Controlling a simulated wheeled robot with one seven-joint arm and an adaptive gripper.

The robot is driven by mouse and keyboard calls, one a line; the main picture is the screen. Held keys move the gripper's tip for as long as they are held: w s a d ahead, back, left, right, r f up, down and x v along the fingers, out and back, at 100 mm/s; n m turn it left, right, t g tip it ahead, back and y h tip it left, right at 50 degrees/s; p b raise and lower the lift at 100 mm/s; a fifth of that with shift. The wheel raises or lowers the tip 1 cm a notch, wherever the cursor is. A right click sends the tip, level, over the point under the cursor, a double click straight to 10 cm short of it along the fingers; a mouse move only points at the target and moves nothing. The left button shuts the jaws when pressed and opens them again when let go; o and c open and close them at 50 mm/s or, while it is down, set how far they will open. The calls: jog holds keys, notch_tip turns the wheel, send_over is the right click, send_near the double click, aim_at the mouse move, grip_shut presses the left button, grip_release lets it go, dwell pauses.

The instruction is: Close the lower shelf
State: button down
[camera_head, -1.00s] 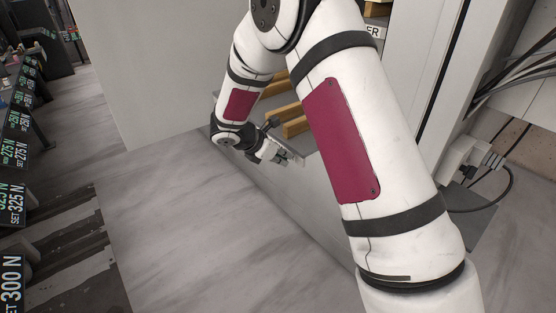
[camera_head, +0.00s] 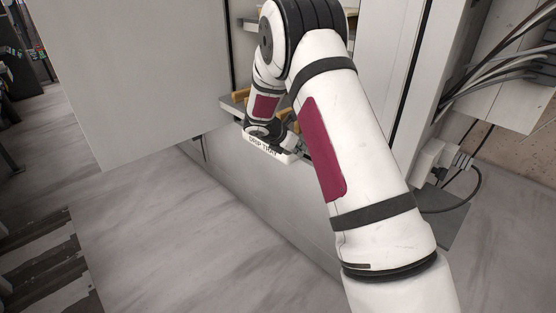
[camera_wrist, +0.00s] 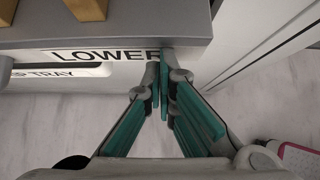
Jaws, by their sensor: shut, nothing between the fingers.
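The lower shelf (camera_wrist: 140,28) is a grey tray with a pale front face marked "LOWER" in the wrist view. In the head view the shelf (camera_head: 230,104) sticks out of the cabinet, partly hidden by my arm. Wooden blocks (camera_wrist: 88,8) lie on it. My gripper (camera_wrist: 163,72) has teal-lined fingers brought together at the tips, with nothing between them. The tips are at the right part of the shelf's front face, over the end of the word; I cannot tell whether they touch it. In the head view my gripper is mostly hidden behind my arm.
A large grey panel (camera_head: 130,80), apparently an open door, stands left of the shelf. A white upright (camera_wrist: 255,35) stands right of the shelf. Cables and a plug (camera_head: 440,155) are at the right. The grey marbled floor (camera_head: 170,250) in front is clear.

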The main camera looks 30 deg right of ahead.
jog(key=w+d, duration=0.1)
jog(key=d, duration=0.4)
jog(key=w+d, duration=0.2)
jog(key=d, duration=0.4)
jog(key=w+d, duration=0.2)
jog(key=d, duration=0.3)
jog(key=shift+w+d, duration=0.1)
jog(key=shift+d, duration=0.2)
jog(key=shift+r, duration=0.1)
